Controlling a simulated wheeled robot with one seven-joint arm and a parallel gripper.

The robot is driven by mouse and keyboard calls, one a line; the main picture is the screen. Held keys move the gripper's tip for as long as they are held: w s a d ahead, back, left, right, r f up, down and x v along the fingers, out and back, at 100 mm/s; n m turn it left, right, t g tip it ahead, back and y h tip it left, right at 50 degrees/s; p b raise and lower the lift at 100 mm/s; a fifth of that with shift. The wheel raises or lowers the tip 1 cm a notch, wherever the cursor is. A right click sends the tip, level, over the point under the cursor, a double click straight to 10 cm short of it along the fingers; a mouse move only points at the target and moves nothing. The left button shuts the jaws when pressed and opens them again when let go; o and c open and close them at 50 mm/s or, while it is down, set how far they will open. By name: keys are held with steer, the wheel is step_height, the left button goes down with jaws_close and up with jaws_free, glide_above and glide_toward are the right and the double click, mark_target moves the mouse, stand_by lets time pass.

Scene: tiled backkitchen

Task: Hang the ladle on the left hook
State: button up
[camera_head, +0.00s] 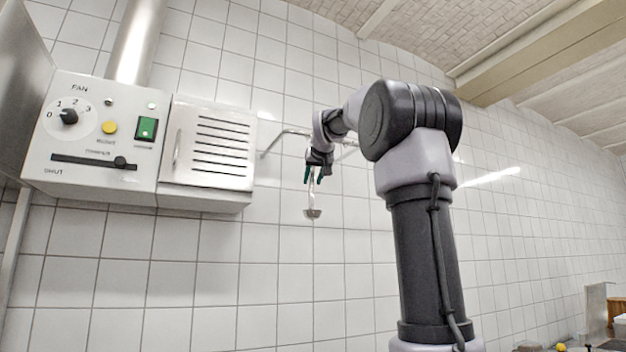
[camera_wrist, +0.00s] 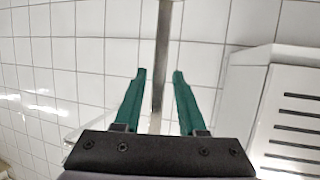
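The ladle (camera_head: 312,213) hangs upright below my gripper in the head view, bowl at the bottom. My gripper (camera_head: 314,175) points down at the wall, its green fingers on either side of the handle. In the wrist view the metal handle (camera_wrist: 162,55) passes between the fingertips (camera_wrist: 159,74), with a narrow gap on each side. The fingers look open around it. A metal rail (camera_head: 283,136) comes out beside the gripper. My gripper and arm hide most of it, and I cannot tell whether the handle's top rests on a hook.
A metal vented box (camera_head: 212,148) is left of the rail; it also shows at the right of the wrist view (camera_wrist: 242,85). A fan control panel (camera_head: 95,130) is further left. The tiled wall (camera_head: 250,270) below is clear. Several items stand at the lower right.

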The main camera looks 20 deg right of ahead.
steer(key=shift+o, duration=0.4)
steer(key=v, duration=1)
steer(key=shift+s, duration=0.4)
steer(key=shift+r, duration=0.15)
steer(key=s+a+f+g+y, duration=0.1)
steer(key=s+a+f, duration=0.3)
steer(key=f, duration=1)
steer(key=s+a+f+m+g+y, duration=0.1)
steer(key=s+a+f+g+y, duration=0.1)
steer(key=s+f, duration=0.8)
steer(key=s+a+f+g+y, duration=0.2)
steer(key=s+a+f, duration=0.4)
steer(key=f, duration=1.2)
steer(key=shift+s+a+f+m+g, duration=0.3)
steer(key=shift+s+f+g, duration=0.1)
steer(key=shift+s+g, duration=0.25)
steer(key=shift+w, duration=0.15)
